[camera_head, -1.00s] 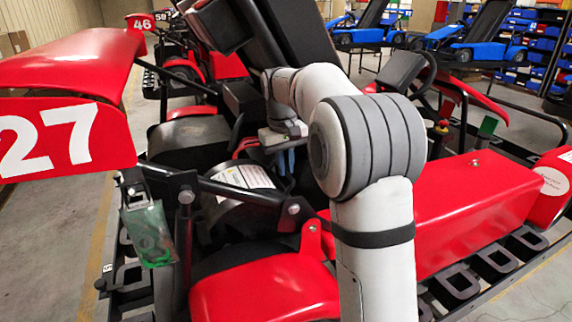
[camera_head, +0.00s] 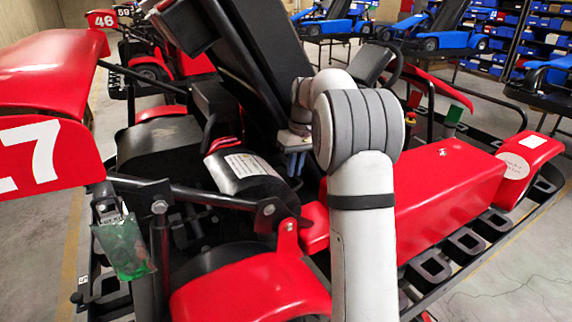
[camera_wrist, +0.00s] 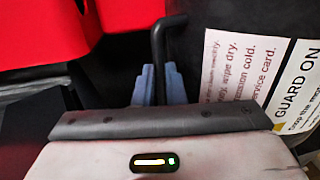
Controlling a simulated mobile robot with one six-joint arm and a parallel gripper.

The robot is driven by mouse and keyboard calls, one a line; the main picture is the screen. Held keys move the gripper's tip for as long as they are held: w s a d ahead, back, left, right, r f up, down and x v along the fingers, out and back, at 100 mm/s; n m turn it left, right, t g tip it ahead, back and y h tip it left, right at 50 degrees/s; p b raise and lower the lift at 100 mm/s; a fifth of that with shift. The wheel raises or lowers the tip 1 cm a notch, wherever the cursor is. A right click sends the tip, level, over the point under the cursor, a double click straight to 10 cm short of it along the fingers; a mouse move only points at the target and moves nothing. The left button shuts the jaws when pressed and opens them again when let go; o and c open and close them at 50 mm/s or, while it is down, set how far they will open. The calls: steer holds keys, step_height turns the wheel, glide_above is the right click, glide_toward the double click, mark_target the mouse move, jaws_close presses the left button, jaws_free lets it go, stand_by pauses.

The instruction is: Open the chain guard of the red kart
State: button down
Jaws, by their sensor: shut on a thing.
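The chain guard (camera_head: 232,180) of the red kart is a dark rounded cover with a white printed label. It sits behind the black tube in the middle of the head view. In the wrist view the guard (camera_wrist: 195,50) is at the right, with "GUARD ON" readable on its label. My gripper (camera_head: 294,164) is just right of the label. In the wrist view my gripper (camera_wrist: 160,85) has its blue-grey fingers around a thin black bent handle (camera_wrist: 159,50) beside the guard, and is shut on it. The handle's lower end is hidden between the fingers.
The red kart's side pod (camera_head: 450,195) lies right of my arm. A black tube (camera_head: 200,196) crosses before the guard. Blue karts (camera_head: 450,30) stand behind, with floor between.

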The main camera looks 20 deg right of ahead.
steer(key=shift+d, duration=0.15)
steer(key=c, duration=1.5)
jaws_free()
step_height(320, 180, up, 8)
steer(key=d, duration=0.1)
steer(key=shift+f+b, duration=0.15)
steer(key=shift+b, duration=0.25)
steer(key=shift+w, duration=0.1)
